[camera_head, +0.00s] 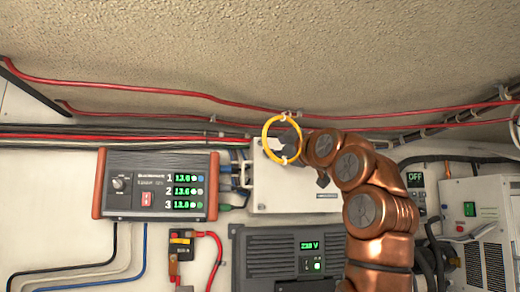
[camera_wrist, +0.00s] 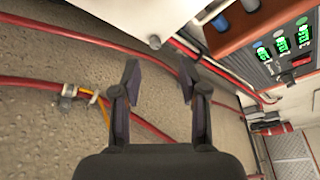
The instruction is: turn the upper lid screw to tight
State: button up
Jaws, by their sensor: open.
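The white box (camera_head: 285,195) is on the wall in the middle of the head view, its upper part partly hidden by my gripper. In the wrist view its white face (camera_wrist: 125,15) fills the top edge. A small grey round screw head (camera_wrist: 155,42) shows at the box's edge; its turn position is too small to tell. My gripper (camera_wrist: 158,78) is open and empty, its two dark fingertips either side of the line to the screw and apart from it. In the head view my gripper (camera_head: 298,166) is in front of the box's upper part.
A copper-sided display unit (camera_head: 145,184) is left of the box, a dark 230 V unit (camera_head: 270,262) below, and a white unit (camera_head: 488,225) at right.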

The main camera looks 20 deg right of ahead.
aim_at(261, 142)
jog(key=shift+t, duration=0.3)
jog(key=p+x, duration=0.1)
jog(key=x, duration=0.1)
jog(key=p+x, duration=0.1)
jog(key=x, duration=0.2)
jog(key=p+x, duration=0.1)
jog(key=x, duration=0.1)
jog(key=shift+w+r+p, duration=0.25)
jog(key=shift+r+p, duration=0.1)
jog(key=shift+p, duration=0.05)
jog(key=shift+c, duration=0.2)
grip_shut()
